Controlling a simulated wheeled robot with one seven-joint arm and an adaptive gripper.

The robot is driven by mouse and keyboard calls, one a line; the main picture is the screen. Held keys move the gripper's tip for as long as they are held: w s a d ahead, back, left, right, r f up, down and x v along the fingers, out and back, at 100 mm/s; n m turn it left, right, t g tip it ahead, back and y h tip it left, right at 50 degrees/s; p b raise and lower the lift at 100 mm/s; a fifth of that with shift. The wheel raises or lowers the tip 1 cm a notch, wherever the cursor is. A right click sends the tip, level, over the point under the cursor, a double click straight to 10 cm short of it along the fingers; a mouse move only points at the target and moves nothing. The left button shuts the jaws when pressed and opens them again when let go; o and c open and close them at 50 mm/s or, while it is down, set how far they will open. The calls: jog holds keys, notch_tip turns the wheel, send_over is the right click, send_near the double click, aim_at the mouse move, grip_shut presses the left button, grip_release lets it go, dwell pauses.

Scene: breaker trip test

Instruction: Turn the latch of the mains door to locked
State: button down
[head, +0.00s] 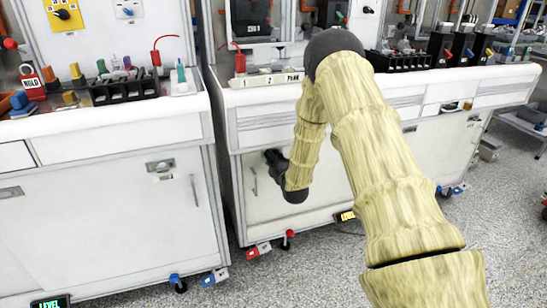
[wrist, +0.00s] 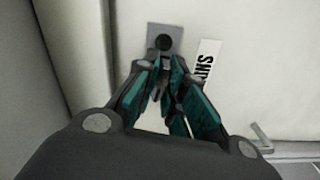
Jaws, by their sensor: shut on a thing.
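The mains door (head: 262,205) is a white cabinet door under the middle bench, with a slim vertical handle (head: 254,181). In the wrist view, its latch (wrist: 163,43) is a dark round knob on a small grey plate. A white label (wrist: 204,68) beside the plate is partly hidden. My gripper (wrist: 164,62) is closed at the latch knob, its teal-padded fingers meeting just below the knob's visible top. In the head view my gripper (head: 272,157) is at the door's upper part and hides the latch. I cannot read the latch's turn position.
A similar white door (head: 115,220) with its own latch (head: 160,166) is on the left bench. The bench tops carry switches, terminal blocks and coloured plugs. Red and blue caster feet (head: 258,250) stand on the speckled floor (head: 330,270), which is open in front.

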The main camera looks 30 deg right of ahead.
dwell(0.4)
jog(key=shift+n, duration=0.7)
jog(key=c, duration=1.4)
grip_release()
jog(key=v, duration=1.2)
